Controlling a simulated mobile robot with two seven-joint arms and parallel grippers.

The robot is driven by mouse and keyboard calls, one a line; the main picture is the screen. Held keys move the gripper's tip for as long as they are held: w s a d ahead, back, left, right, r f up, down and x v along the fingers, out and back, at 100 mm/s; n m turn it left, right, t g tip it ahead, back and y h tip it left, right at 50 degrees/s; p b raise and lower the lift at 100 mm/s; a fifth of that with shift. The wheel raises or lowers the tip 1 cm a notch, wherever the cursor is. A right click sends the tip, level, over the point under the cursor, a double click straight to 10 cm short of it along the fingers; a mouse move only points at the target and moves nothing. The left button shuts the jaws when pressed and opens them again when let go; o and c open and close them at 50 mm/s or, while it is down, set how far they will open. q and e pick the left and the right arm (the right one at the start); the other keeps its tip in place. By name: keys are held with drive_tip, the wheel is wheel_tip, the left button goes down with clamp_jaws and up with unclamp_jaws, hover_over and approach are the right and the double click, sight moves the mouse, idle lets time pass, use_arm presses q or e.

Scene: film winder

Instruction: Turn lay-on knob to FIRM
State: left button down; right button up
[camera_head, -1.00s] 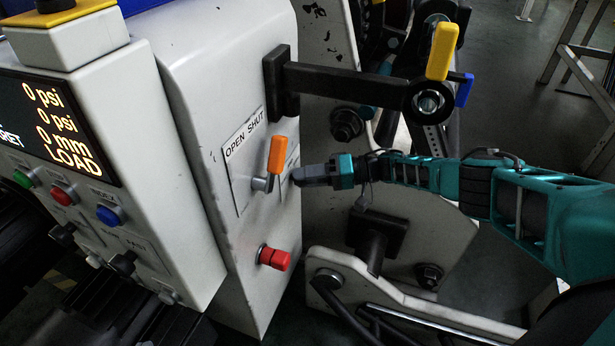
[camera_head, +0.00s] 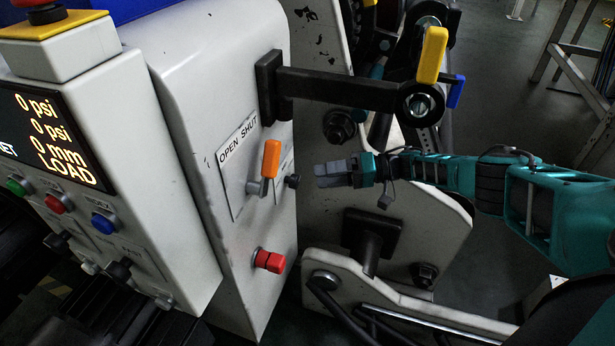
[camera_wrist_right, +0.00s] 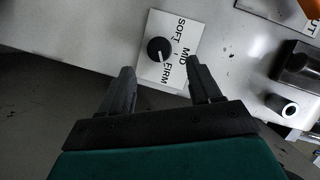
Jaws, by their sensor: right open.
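The lay-on knob (camera_head: 292,181) is small, round and black on the cream panel, right of the orange lever. In the right wrist view the knob (camera_wrist_right: 160,49) sits on a white plate (camera_wrist_right: 152,76) lettered SOFT, MID and FIRM. A pale mark on the knob's face seems to lie on its lower side, toward FIRM; I cannot tell its exact setting. My right gripper (camera_head: 322,175) is open and empty, a short gap to the right of the knob. In the wrist view its fingers (camera_wrist_right: 158,82) stand apart on either side below the knob. My left gripper is out of view.
The orange OPEN/SHUT lever (camera_head: 271,160) is close left of the knob. A red knob (camera_head: 270,260) is below. A black arm with a yellow handle (camera_head: 432,55) juts out above my gripper. A grey metal plate (camera_head: 440,235) stands below my forearm.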

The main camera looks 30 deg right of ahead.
drive_tip(key=v, duration=0.6)
drive_tip(key=shift+d, duration=0.3)
drive_tip(key=shift+s+r, duration=0.1)
